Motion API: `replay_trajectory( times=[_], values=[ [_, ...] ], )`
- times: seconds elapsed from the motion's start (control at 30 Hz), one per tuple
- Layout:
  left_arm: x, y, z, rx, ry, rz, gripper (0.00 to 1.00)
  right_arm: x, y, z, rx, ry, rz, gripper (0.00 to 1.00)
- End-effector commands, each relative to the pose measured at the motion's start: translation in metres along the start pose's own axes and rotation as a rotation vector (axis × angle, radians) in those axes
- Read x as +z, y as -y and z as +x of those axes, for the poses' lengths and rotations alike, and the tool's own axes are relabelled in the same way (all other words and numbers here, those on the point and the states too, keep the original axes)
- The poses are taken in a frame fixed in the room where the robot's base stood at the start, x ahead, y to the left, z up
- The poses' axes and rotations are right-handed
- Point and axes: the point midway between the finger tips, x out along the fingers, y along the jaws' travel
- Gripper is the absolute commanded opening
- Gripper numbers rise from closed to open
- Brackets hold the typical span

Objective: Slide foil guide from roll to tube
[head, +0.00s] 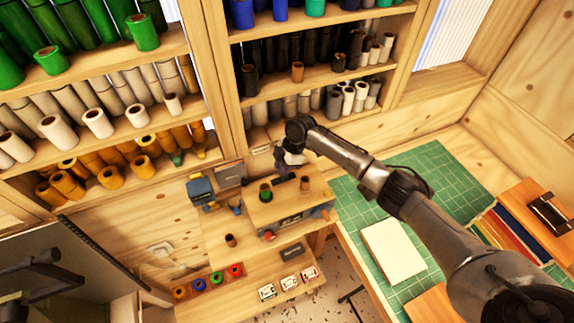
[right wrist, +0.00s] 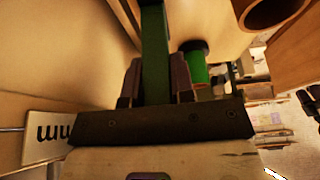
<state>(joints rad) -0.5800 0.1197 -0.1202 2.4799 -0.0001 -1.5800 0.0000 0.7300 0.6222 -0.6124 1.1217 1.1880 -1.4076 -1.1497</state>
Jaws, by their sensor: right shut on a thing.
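My right gripper (head: 289,160) is above the back of the small wooden bench, in front of the shelves. In the right wrist view its two fingers (right wrist: 156,82) are closed on a dark green upright piece (right wrist: 155,45), which looks like the foil guide; its ends are not clear. A green roll with a dark top (right wrist: 198,66) stands just right of the fingers in that view, apart from them. My left gripper cannot be made out.
Shelves of coloured rolls (head: 130,120) fill the back wall. A lower wooden shelf holds several coloured rings (head: 215,278) and small white boxes (head: 289,283). A green cutting mat (head: 445,170) with a pale sheet (head: 393,250) lies to the right.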

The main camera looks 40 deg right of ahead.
Motion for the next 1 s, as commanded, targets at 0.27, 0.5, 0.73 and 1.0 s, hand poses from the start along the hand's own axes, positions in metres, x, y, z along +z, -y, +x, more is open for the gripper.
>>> replay_trajectory(
  times=[0.27, 0.5, 0.73, 1.0],
  values=[
    [0.001, 0.001, 0.002, -0.001, 0.001, 0.001, 0.64, -0.035, 0.0, 0.013, -0.001, 0.0, -0.001, 0.0],
    [0.001, 0.0, 0.002, -0.001, 0.001, 0.001, 0.64, -0.036, 0.0, 0.013, -0.001, -0.003, -0.002, 0.27],
    [0.001, 0.0, 0.002, -0.001, 0.001, 0.001, 0.64, -0.035, 0.0, 0.013, -0.001, -0.001, -0.002, 0.48],
    [0.001, 0.0, 0.002, -0.001, 0.0, 0.001, 0.64, -0.034, 0.0, 0.012, 0.0, -0.001, -0.001, 0.48]
  ],
)
